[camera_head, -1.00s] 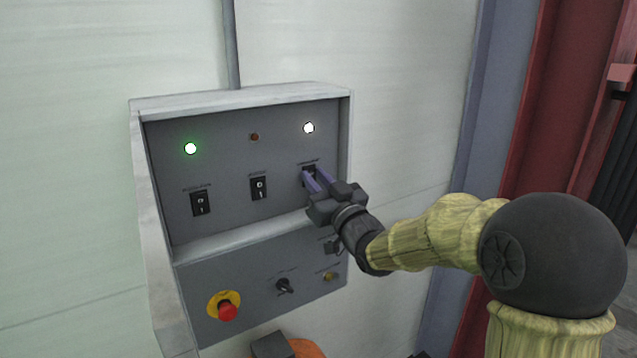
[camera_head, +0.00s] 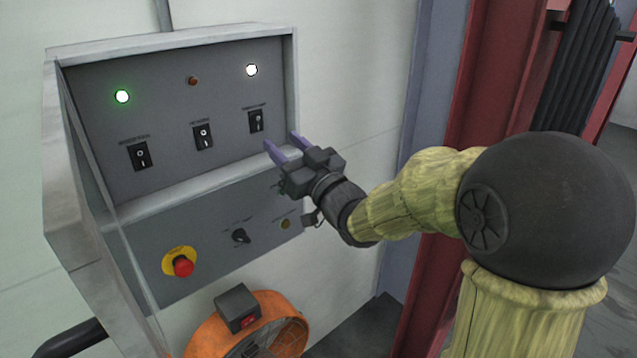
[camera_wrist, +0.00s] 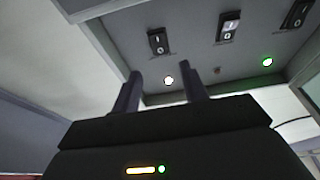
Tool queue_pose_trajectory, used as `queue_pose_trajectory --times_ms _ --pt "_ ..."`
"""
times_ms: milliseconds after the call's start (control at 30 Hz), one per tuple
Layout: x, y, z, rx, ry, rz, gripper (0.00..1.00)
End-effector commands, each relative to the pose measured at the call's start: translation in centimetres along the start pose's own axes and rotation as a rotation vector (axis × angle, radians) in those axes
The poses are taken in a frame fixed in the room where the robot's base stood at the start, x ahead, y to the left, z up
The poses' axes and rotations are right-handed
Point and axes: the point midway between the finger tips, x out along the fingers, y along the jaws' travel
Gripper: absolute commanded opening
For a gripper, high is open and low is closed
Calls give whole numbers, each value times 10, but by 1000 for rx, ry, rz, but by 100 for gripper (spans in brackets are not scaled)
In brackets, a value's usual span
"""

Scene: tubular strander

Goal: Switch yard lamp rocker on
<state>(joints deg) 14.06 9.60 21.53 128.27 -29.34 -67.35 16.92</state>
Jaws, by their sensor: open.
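A grey control box on the wall carries three black rocker switches in a row: left (camera_head: 139,155), middle (camera_head: 203,137) and right (camera_head: 256,121). Their labels are too small to read, so I cannot tell by name which is the yard lamp rocker. A white lamp (camera_head: 251,70) glows above the right rocker, which also shows in the wrist view (camera_wrist: 159,41). A green lamp (camera_head: 122,96) glows above the left rocker. The small red-brown lamp (camera_head: 193,81) above the middle one looks dark. My gripper (camera_head: 282,142) is open and empty, apart from the panel, below and right of the right rocker.
The lower panel has a red emergency button (camera_head: 182,266) on a yellow disc, a black selector knob (camera_head: 240,236) and a small yellowish button (camera_head: 285,224). An orange round device (camera_head: 205,335) with a dark box stands below. The box's side walls frame the panel.

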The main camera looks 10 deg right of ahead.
Motion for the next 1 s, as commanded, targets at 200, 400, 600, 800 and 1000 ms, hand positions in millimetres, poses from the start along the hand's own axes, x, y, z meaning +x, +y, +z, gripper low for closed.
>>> queue_pose_trajectory --times_ms 200,400,600,800,1000 --pt "-46 0 2 -2 -1 2 44" --pt "-82 3 1 -4 0 6 44" --pt "-98 3 0 -2 0 7 44" --pt "-98 3 0 -1 0 7 44" --pt "-97 6 3 -4 -25 26 44"
